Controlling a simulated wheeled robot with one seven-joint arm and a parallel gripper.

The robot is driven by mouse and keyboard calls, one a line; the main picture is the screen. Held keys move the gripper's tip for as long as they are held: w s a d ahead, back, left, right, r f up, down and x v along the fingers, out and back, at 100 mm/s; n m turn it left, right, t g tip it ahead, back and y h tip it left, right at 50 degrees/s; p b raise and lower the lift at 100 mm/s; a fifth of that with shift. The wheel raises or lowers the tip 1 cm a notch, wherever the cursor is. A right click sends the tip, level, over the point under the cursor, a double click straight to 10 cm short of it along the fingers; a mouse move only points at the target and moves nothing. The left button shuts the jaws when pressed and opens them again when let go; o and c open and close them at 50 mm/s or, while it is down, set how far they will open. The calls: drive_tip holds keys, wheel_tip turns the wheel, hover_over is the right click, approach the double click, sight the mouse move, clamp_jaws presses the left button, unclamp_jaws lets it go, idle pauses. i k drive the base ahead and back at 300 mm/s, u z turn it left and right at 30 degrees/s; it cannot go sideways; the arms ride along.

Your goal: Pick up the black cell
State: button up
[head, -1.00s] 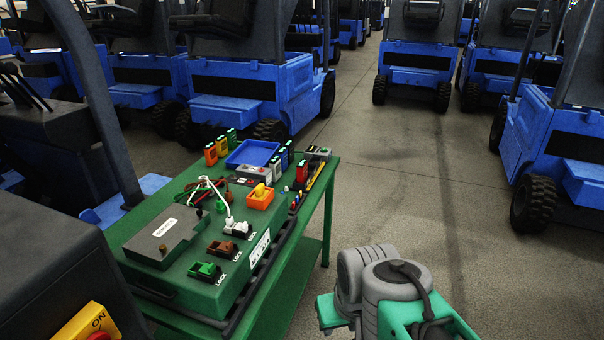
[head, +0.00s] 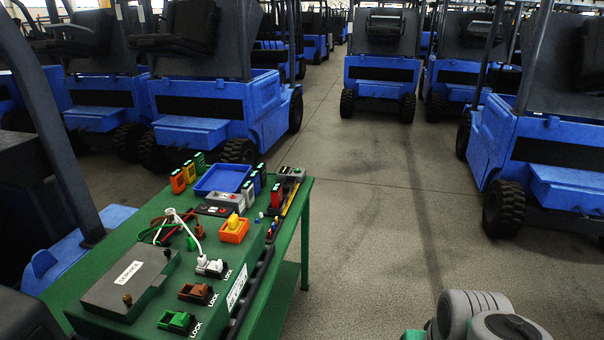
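Small upright dark cells with green tops stand in a short row just right of the blue tray (head: 222,179), at the back of the green table. One in the middle of the row looks like the black cell (head: 257,183); others beside it look dark blue or black, and their exact colours are hard to tell at this size. Nothing holds them. My gripper is out of view. Only grey and green links of my arm show at the bottom right, well apart from the table.
The green table (head: 305,225) carries a red cell (head: 277,196), an orange holder (head: 234,230), a grey service box (head: 128,282), cables and LOCK sockets. Orange and green cells stand left of the tray. Blue forklifts (head: 218,105) stand behind. Open floor (head: 375,240) lies to the right.

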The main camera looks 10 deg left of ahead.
sight(262, 166)
drive_tip(key=i, duration=3.4)
drive_tip(key=u, duration=4.4)
